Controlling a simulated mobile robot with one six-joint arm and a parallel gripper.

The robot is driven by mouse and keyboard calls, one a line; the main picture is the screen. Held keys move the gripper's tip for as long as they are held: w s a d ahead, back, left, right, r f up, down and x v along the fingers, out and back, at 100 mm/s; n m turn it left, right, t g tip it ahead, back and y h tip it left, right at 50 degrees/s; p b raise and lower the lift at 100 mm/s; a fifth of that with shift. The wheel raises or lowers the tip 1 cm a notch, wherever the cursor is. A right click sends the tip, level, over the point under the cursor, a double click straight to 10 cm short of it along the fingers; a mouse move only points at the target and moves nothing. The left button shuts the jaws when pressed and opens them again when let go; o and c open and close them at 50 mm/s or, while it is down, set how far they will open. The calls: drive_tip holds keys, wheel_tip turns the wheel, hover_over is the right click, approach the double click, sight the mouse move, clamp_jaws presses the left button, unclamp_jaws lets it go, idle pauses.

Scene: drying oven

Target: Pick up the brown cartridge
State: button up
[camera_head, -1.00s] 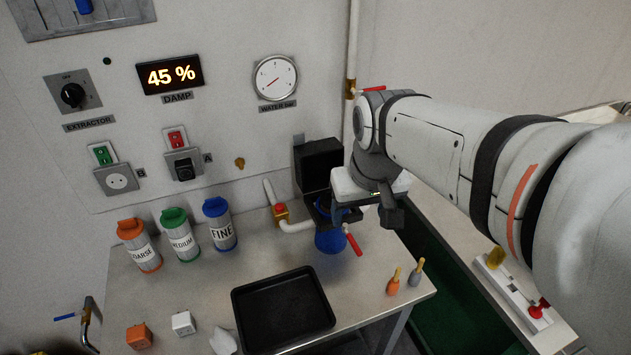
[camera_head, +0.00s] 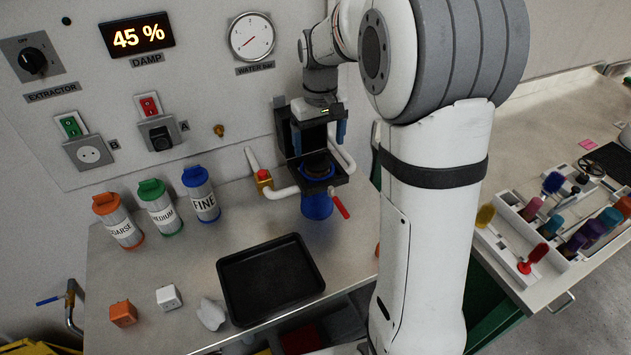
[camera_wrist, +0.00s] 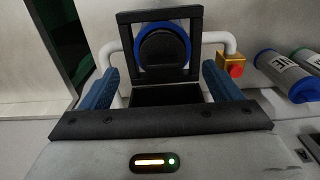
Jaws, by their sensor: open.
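A round dark cartridge top (camera_head: 316,165) sits inside the blue-ringed opening of the filter housing (camera_head: 316,204). Its brown colour is hard to tell, and its body is hidden in the housing. In the wrist view the dark disc (camera_wrist: 163,50) shows inside the blue ring, framed by a black square bracket (camera_wrist: 128,62). My gripper (camera_head: 318,137) is above the housing, pointing down, with its blue-padded fingers apart and nothing between them. In the wrist view my gripper (camera_wrist: 160,72) has one finger on each side of the housing, and the disc is beyond the fingertips.
White pipes and a red-knobbed brass valve (camera_head: 264,180) flank the housing, with a red handle (camera_head: 340,207) at its right. Bottles including FINE (camera_head: 203,200) stand left. A black tray (camera_head: 224,285) lies in front. The right bench holds a white rack (camera_head: 507,249) of colourful items.

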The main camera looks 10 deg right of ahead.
sight(317, 153)
wheel_tip(317, 153, down, 5)
drive_tip(key=shift+w+a+r+p, duration=0.1)
drive_tip(key=shift+a+r+p, duration=0.1)
drive_tip(key=shift+p, duration=0.15)
drive_tip(key=c, duration=1.5)
drive_tip(key=shift+r, duration=0.1)
